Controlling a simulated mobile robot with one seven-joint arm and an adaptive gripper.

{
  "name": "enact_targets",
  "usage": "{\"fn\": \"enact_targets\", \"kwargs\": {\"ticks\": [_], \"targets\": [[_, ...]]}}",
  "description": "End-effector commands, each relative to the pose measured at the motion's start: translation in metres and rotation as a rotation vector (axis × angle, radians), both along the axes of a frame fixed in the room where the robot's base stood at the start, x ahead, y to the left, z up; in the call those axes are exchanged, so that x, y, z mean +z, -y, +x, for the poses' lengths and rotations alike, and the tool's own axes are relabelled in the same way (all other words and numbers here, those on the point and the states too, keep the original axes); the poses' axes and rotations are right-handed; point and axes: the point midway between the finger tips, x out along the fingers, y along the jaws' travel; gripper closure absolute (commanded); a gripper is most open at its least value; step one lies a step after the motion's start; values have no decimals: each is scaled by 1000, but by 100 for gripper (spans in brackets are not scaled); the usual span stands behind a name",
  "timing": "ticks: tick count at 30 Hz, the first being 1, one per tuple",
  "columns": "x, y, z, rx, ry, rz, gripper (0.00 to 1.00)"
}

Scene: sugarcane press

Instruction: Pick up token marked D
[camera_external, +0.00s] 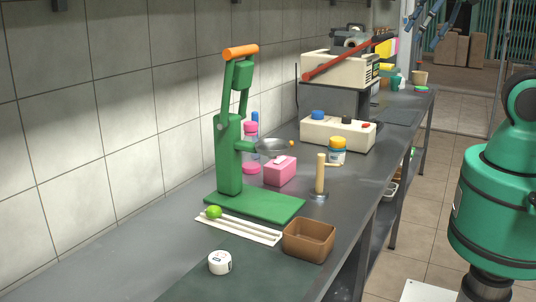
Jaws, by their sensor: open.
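A small white round token (220,263) lies on the dark green mat (242,274) at the near end of the bench. It has a dark mark, too small to read surely as a D. My gripper (422,37) shows only partly at the top right edge, with its fingers spread open and empty. It is far above and to the right of the token, touching nothing. The rest of my gripper and wrist is cut off by the frame.
A brown open box (309,240) stands right of the token. Behind are a white slatted rack (240,229) with a green ball (214,212), and a tall green press (231,150). A wooden-handled tool (320,175) stands upright near the bench's right edge. The near left bench is clear.

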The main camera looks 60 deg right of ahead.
Motion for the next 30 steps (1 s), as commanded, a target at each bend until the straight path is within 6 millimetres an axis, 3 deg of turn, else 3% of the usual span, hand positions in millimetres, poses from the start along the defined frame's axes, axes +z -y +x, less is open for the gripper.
{"fn": "enact_targets", "kwargs": {"ticks": [5,11,20,30], "targets": [[2,-3,5,23,-5,-8,38],[6,-13,27,117,-27,-41,38],[11,-47,85,373,-78,-127,38],[2,-101,155,691,-126,-226,38]]}}
